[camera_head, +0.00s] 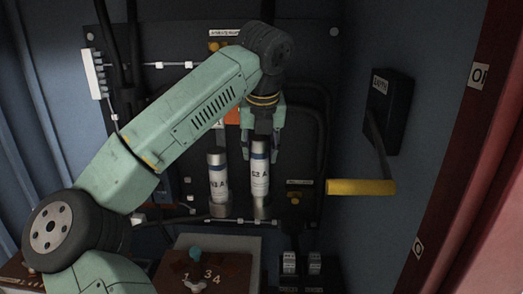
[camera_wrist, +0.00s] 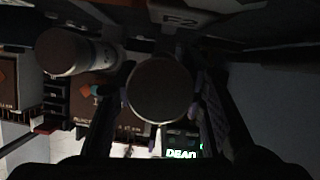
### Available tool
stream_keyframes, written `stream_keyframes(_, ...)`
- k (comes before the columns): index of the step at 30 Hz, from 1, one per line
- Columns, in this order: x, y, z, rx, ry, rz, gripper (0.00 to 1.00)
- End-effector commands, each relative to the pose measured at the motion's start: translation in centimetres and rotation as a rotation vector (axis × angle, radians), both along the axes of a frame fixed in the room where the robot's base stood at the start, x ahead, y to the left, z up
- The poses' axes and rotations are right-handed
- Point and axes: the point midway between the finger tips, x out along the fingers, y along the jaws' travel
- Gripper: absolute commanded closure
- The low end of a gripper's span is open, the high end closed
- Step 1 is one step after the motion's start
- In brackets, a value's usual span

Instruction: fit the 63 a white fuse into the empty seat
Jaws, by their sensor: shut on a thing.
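My gripper (camera_head: 262,148) points down and is shut on the upper end of a white fuse (camera_head: 260,176) with a blue band and a label that seems to read 63 A. The fuse is upright. Its lower end is at a metal seat (camera_head: 262,212); I cannot tell whether it is inside or just above it. In the wrist view the round end of the held fuse (camera_wrist: 160,91) lies between my two fingers (camera_wrist: 162,105). A second, similar white fuse (camera_head: 218,178) stands upright to the left in its own seat (camera_head: 221,210), apart from the held one.
A black box with a yellow-handled lever (camera_head: 360,187) projects from the right wall. Dark cables run down the back panel beside the fuses. A brown numbered panel (camera_head: 225,272) with knobs is below. The second fuse (camera_wrist: 75,52) stands close beside my fingers.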

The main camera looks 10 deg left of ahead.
Motion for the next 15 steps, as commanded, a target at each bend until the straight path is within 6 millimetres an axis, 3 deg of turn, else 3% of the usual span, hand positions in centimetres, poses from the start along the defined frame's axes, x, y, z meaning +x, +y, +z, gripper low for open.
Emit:
stream_keyframes(5,1.3,-0.1,-0.2,0.0,-0.001,0.001,1.0)
stream_keyframes(12,1.4,-0.1,-3.4,-0.001,0.0,-0.001,1.0)
stream_keyframes(15,1.3,-0.1,-3.9,-0.001,-0.001,0.0,1.0)
